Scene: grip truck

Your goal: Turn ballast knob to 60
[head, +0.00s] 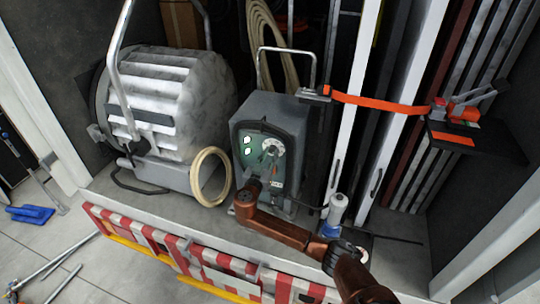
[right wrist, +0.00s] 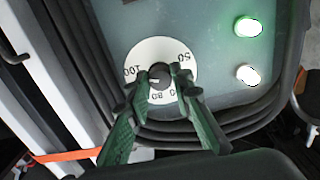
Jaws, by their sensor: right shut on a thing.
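The ballast (head: 250,118) is a dark grey box with a metal handle, standing on the truck bed. Its front panel carries a white dial (right wrist: 185,48) with numbers; I can read 50, 80 and 100. The black ballast knob (right wrist: 159,69) sits at the dial's middle. A short white mark shows at the knob's left side, roughly towards 100; the fingers partly hide the scale near it. My right gripper (right wrist: 160,80) has its green fingers closed on both sides of the knob. My left gripper is not in view.
Two lit lamps, one green-white (right wrist: 248,27) and one white (right wrist: 248,75), sit beside the dial. An orange strap (head: 380,104) and upright posts are at the right.

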